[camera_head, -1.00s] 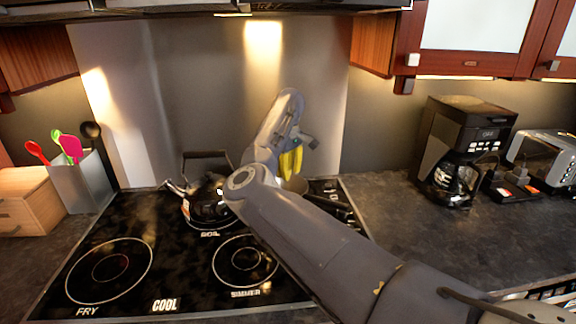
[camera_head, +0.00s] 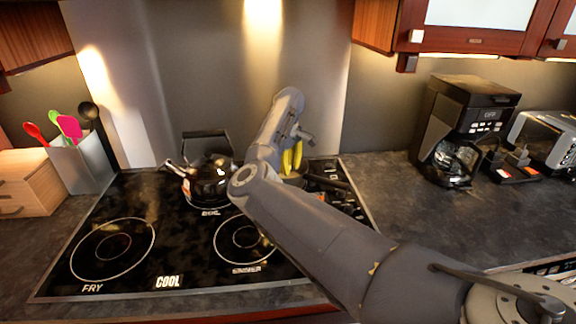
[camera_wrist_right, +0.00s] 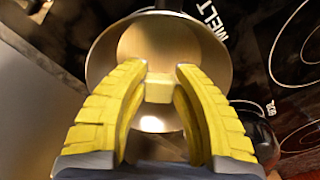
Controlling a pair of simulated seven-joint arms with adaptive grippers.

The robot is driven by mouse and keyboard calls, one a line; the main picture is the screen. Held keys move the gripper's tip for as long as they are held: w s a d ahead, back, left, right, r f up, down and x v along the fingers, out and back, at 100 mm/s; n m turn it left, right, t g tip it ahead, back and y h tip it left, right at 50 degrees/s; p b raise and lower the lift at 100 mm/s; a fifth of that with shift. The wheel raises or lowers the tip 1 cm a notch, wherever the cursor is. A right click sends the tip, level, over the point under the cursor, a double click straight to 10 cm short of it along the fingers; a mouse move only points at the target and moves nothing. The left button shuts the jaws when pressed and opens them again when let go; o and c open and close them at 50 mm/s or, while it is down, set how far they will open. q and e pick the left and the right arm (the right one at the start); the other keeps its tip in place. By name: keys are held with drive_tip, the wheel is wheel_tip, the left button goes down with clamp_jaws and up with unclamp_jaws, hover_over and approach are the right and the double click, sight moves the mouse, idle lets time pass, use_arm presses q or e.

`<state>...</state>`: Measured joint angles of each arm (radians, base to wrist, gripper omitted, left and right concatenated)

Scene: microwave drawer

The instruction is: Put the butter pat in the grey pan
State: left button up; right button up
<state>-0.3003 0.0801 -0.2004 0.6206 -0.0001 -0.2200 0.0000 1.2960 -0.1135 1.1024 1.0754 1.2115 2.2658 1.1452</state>
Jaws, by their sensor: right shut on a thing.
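My right gripper (camera_head: 292,158) has yellow fingers and is low over the back right of the stovetop in the head view. In the right wrist view its fingertips (camera_wrist_right: 159,80) are shut on the butter pat (camera_wrist_right: 158,88), a small pale yellow block. The grey pan (camera_wrist_right: 218,52) is round and shiny and lies below the fingertips. The pat appears over the pan's opening, and I cannot tell the exact gap to its bottom. In the head view my right arm hides most of the pan and the pat. My left gripper is not in view.
A dark kettle (camera_head: 207,182) stands on the back left burner, close to my right arm. A utensil holder (camera_head: 82,163) is at the far left. A coffee maker (camera_head: 463,130) and a toaster (camera_head: 545,138) stand on the right counter. The front burners are clear.

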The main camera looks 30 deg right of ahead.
drive_tip(key=o, duration=0.9)
drive_tip(key=shift+r, duration=3.5)
